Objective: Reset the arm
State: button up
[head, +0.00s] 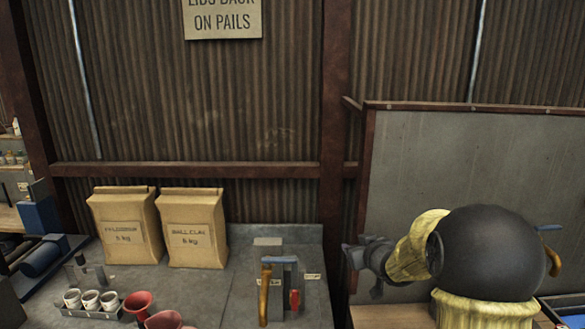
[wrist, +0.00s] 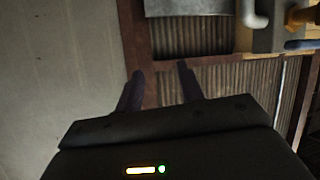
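My gripper (head: 366,264) shows in the head view at the right, at the end of my yellow and black arm, in front of the grey panel. It points to the left in that view and is raised above the bench level. In the wrist view my gripper (wrist: 160,82) has its two dark fingers apart with nothing between them. Behind the fingers are a rusty beam and corrugated wall. No object is held.
Two paper sacks (head: 128,228) (head: 192,230) stand on the grey bench (head: 240,300). White cups (head: 91,300), red cups (head: 138,304) and a tool block with an orange handle (head: 264,295) are nearer. A framed grey panel (head: 440,165) stands behind my arm.

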jog(key=s+f+m+g+h, duration=0.1)
jog(key=s+f+g, duration=0.2)
jog(key=s, duration=0.7)
jog(key=s+a+f+m+g+h, duration=0.1)
jog(key=s+f+g, duration=0.3)
jog(key=s, duration=0.6)
jog(key=s+f+m+g, duration=0.1)
jog(key=s+f+g, duration=0.2)
jog(key=s, duration=0.8)
jog(key=shift+a+f+m+h, duration=0.3)
jog(key=shift+m+h, duration=0.1)
